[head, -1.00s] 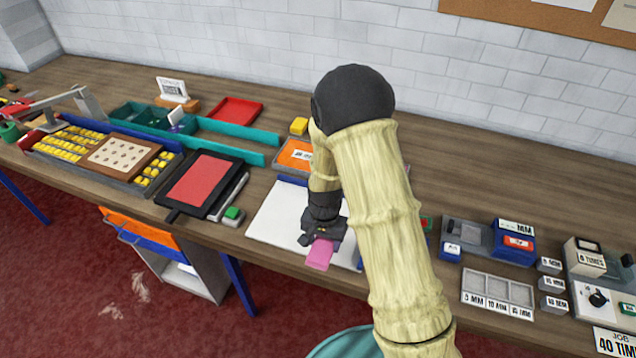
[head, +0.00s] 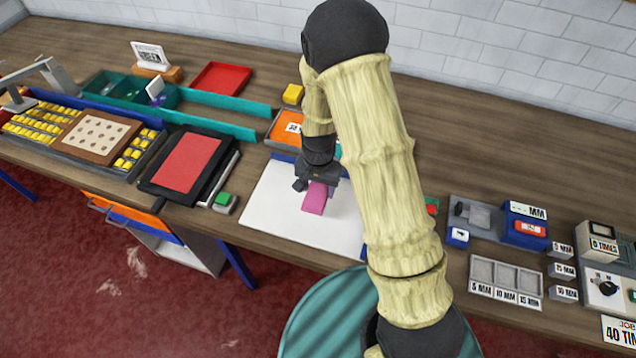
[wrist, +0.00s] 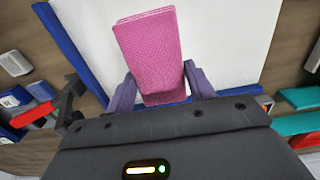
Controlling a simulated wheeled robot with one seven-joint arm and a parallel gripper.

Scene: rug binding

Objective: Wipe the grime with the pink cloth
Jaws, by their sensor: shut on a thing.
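My gripper (head: 318,178) is shut on the pink cloth (head: 315,200), a folded block that sticks out from the jaws. In the wrist view the cloth (wrist: 150,55) sits between the two purple-grey fingers of my gripper (wrist: 160,88). The cloth is over the white board (head: 275,215) with blue edging on the bench. I cannot tell whether it touches the board. No grime shows on the visible part of the board; my arm hides its right side. Pale smears (head: 137,262) show on the red floor in front of the bench.
Left of the board are a green-topped block (head: 224,199) and a black-framed red pad (head: 188,163). Behind it are an orange tray (head: 288,128) and a yellow block (head: 293,94). To the right stand a grey compartment tray (head: 505,276) and labelled blocks. The back right bench is clear.

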